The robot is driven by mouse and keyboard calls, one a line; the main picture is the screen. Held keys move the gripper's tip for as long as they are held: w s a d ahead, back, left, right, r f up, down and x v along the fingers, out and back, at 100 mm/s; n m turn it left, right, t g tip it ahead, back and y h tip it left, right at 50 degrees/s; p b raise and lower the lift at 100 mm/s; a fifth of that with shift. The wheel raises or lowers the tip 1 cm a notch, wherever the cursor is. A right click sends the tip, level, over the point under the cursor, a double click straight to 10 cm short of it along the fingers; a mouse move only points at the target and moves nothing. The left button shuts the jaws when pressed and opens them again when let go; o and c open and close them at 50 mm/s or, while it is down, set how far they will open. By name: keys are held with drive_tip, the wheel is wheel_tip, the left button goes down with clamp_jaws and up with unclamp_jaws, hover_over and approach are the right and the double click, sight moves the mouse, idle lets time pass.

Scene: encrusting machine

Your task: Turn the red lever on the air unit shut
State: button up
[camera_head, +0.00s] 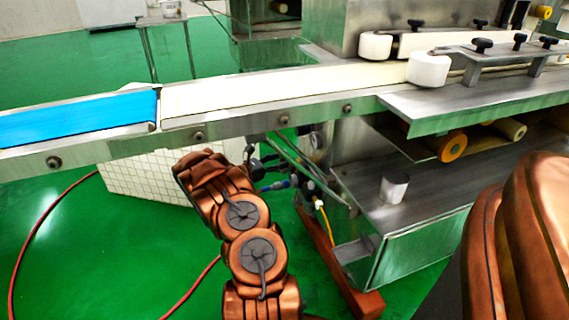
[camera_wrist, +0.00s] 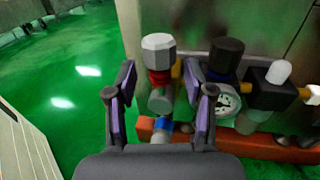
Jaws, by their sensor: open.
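The air unit (camera_wrist: 226,62) stands against a metal wall in the wrist view, with a black knob and a round gauge (camera_wrist: 229,101). At its left end is a red part (camera_wrist: 159,78) below a grey faceted cap (camera_wrist: 158,46); I take it for the red lever, seen nearly end-on, so its turn angle is unclear. My gripper (camera_wrist: 159,68) is open. Its fingers show to the left and right of the red part, with nothing visibly held; contact cannot be told. In the head view my gripper (camera_head: 250,160) is below the conveyor, beside the unit, and the lever is not discernible.
The conveyor frame (camera_head: 250,128) runs just above my gripper. A metal cabinet (camera_head: 410,240) stands to the right, with a reddish-brown beam (camera_head: 340,272) at floor level. A red hose (camera_head: 40,220) lies on the green floor. Open floor is at left.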

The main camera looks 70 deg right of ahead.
drive_tip(key=shift+x, duration=1.05)
clamp_jaws()
drive_tip(key=shift+r, duration=0.1)
